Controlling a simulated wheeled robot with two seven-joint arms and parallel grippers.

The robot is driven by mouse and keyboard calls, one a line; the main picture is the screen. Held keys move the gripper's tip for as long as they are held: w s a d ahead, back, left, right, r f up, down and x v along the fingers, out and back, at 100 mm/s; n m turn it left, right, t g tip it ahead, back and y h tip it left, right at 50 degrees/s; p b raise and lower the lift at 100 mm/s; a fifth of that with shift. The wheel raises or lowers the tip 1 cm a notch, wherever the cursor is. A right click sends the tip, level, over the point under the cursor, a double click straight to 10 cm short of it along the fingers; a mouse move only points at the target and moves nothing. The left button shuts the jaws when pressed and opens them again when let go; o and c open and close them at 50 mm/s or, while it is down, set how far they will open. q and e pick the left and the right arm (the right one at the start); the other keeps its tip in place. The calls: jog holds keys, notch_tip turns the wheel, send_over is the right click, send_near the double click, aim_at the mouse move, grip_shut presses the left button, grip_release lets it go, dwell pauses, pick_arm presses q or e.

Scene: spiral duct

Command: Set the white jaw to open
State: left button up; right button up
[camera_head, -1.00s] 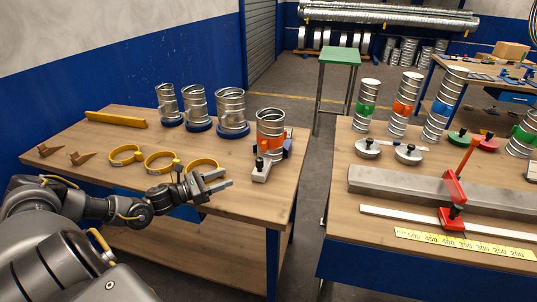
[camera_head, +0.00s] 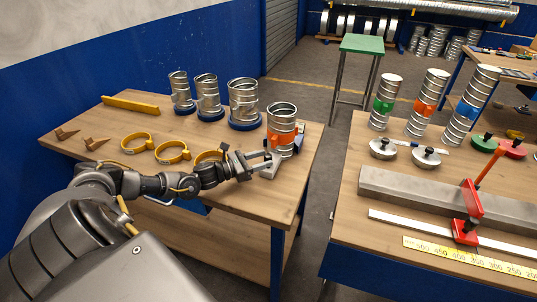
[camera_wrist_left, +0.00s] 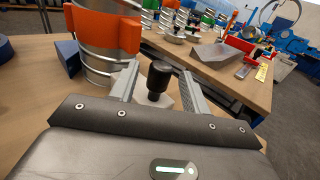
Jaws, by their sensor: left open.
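The white jaw (camera_head: 271,172) is a small pale block with a black knob on the left table, in front of a metal duct with an orange band (camera_head: 281,140). My left gripper (camera_head: 268,158) is open at the jaw and partly hides it in the head view. In the left wrist view, the black knob (camera_wrist_left: 159,77) stands upright between the two open fingers (camera_wrist_left: 158,88), with a gap seen on both sides. The pale jaw (camera_wrist_left: 166,101) shows only partly below the knob. The orange-banded duct (camera_wrist_left: 108,33) is close to the left finger. My right gripper is out of view.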

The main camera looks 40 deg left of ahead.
pick_arm(q)
jog(key=shift+p+x, duration=0.3)
jog(key=shift+x, duration=1.1)
jog(key=shift+c, duration=0.2)
grip_shut()
